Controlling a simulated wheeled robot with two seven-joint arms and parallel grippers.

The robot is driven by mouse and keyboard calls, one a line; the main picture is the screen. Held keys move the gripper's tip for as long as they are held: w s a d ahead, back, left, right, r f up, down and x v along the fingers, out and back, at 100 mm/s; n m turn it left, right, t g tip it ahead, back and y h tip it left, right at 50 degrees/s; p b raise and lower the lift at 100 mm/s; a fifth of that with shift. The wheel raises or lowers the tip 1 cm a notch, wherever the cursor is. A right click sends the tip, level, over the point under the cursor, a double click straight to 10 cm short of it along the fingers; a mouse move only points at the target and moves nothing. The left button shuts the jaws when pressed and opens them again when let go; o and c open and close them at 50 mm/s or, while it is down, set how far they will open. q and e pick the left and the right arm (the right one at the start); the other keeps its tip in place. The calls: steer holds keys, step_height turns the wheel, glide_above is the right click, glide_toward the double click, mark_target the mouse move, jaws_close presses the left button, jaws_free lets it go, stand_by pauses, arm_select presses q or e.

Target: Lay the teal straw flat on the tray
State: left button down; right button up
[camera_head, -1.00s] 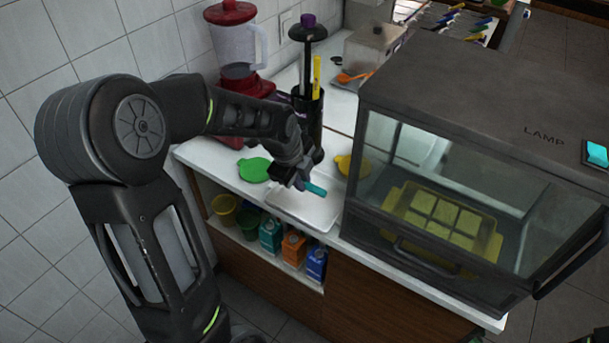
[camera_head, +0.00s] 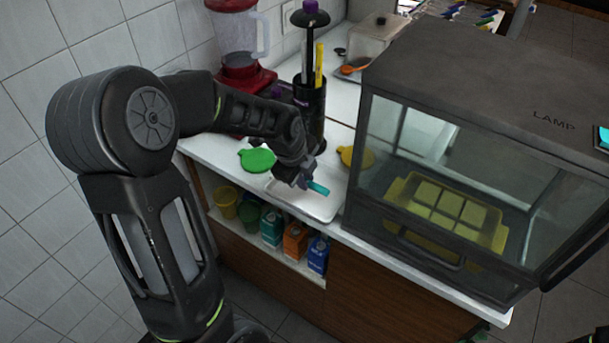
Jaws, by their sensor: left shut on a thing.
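The teal straw (camera_head: 318,188) shows as a short piece sticking out to the right of my left gripper (camera_head: 302,182). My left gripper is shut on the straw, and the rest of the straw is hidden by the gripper. The straw is over the white tray (camera_head: 315,208), which lies near the front edge of the counter. From this view I cannot tell whether the straw touches the tray. My right gripper is not in view.
A green lid (camera_head: 257,160) lies left of the tray and a yellow lid (camera_head: 349,155) behind it. A black holder (camera_head: 310,110) and a red blender (camera_head: 236,60) stand behind my arm. A glass-fronted lamp cabinet (camera_head: 460,160) stands close on the right.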

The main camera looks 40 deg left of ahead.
arm_select(q)
steer(key=shift+f+b, duration=1.85)
steer(key=shift+f, duration=0.9)
steer(key=c, duration=1.3)
jaws_free()
steer(key=shift+o, duration=0.3)
steer(key=shift+o, duration=1.1)
steer(key=shift+r+p, duration=3.2)
steer(key=shift+r, duration=1.35)
